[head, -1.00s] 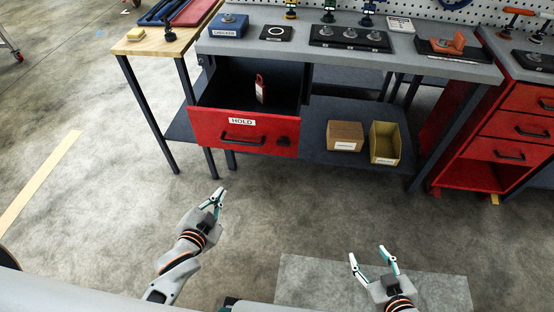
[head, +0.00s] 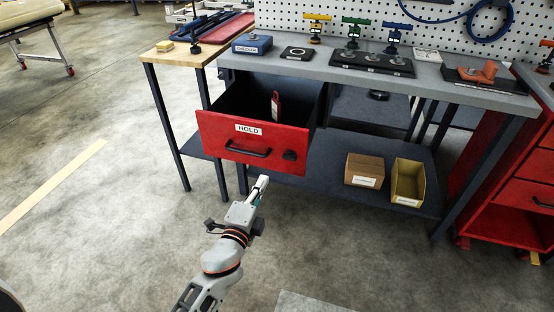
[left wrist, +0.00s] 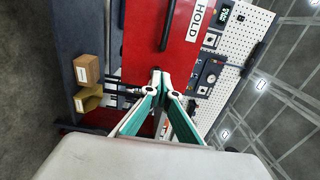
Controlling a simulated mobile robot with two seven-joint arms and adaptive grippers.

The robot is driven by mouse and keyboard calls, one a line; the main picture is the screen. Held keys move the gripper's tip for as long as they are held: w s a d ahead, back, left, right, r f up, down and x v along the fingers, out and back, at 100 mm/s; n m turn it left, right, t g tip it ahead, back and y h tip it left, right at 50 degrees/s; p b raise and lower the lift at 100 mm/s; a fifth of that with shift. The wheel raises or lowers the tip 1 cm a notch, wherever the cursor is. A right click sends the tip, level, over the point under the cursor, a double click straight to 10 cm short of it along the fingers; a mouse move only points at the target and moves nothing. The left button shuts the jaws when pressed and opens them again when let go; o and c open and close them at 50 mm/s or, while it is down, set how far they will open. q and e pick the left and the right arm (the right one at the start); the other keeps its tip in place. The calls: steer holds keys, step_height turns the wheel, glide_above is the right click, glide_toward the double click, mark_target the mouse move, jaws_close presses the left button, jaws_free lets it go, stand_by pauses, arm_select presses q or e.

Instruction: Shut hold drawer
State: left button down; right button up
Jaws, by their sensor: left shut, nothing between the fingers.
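The red hold drawer (head: 252,145) hangs open under the grey workbench, with a white HOLD label, a black handle (head: 248,150) and a black knob or lock (head: 289,155) on its front. A red tag (head: 275,105) shows inside it. My left gripper (head: 262,183) is shut and empty, just below and in front of the drawer front. In the left wrist view the shut fingertips (left wrist: 160,75) point at the red front, beside the handle (left wrist: 168,27); whether they touch cannot be told. My right gripper is out of view.
The grey workbench (head: 440,78) carries a blue box, stands and a black tray. A brown box (head: 364,171) and a yellow bin (head: 408,182) sit on the lower shelf. A red cabinet (head: 507,190) stands at right. The floor in front is clear.

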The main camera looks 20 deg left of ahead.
arm_select(q)
glide_toward(278, 151)
steer(key=w+b, duration=0.1)
steer(key=w, duration=0.4)
steer(key=shift+w+d, duration=0.1)
steer(key=shift+w, duration=0.65)
steer(key=shift+w+r, duration=0.1)
steer(key=shift+w, duration=0.05)
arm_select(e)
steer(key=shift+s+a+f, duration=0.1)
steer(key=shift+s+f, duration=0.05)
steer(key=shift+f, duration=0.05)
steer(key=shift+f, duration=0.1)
